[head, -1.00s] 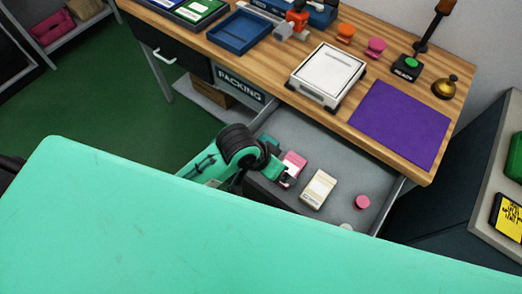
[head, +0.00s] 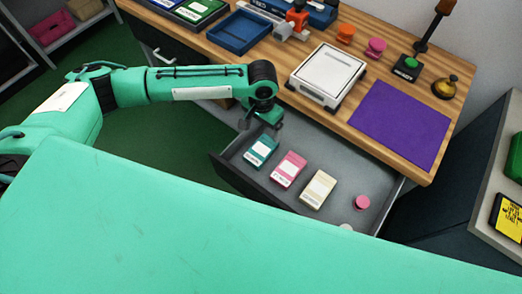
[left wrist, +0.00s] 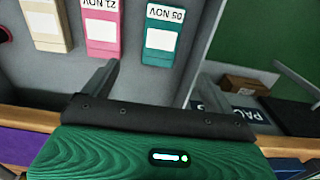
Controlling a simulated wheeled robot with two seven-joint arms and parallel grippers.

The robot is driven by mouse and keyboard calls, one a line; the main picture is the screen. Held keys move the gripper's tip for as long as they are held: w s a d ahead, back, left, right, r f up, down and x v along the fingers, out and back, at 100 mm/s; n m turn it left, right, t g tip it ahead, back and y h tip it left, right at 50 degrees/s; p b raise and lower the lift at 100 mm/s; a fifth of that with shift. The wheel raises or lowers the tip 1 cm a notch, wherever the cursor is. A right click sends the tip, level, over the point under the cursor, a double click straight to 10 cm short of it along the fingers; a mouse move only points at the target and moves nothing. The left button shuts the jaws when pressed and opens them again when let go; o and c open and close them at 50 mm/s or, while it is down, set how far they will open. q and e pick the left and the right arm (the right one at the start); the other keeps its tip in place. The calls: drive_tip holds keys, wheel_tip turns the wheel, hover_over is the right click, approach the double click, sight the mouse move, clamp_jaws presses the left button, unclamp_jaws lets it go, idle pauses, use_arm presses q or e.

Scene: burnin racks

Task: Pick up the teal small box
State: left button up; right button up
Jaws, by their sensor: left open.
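The teal small box (head: 261,150) lies in the open drawer, at the left end of a row of boxes. In the left wrist view the teal box (left wrist: 163,36) has a white label reading "05 NOV". My left gripper (head: 262,118) is above the drawer's back left part, beside the table edge and just behind the teal box. In the left wrist view its two fingers (left wrist: 153,85) are spread with nothing between them, apart from the box. My right gripper is not in view.
A pink box (head: 288,169) and a cream box (head: 318,189) lie right of the teal one. A pink round piece (head: 362,202) is further right in the drawer (head: 385,190). The wooden table (head: 300,108) overhangs the drawer's back, with a white scale (head: 327,72) on top.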

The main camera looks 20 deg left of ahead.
use_arm(q)
hover_over(261, 149)
drive_tip(key=f, duration=0.7)
drive_tip(key=shift+w+a+f, duration=0.15)
drive_tip(key=shift+w+f, duration=0.1)
drive_tip(key=shift+w, duration=0.1)
drive_tip(key=shift+f, duration=0.55)
drive_tip(key=shift+s+f+p, duration=0.15)
drive_tip(key=shift+f+p, duration=0.2)
drive_tip(key=f, duration=0.3)
drive_tip(key=shift+s+f, duration=0.25)
drive_tip(key=shift+f, duration=0.45)
drive_tip(key=shift+c, duration=0.2)
drive_tip(key=c, duration=1.1)
drive_tip(key=shift+r, duration=0.2)
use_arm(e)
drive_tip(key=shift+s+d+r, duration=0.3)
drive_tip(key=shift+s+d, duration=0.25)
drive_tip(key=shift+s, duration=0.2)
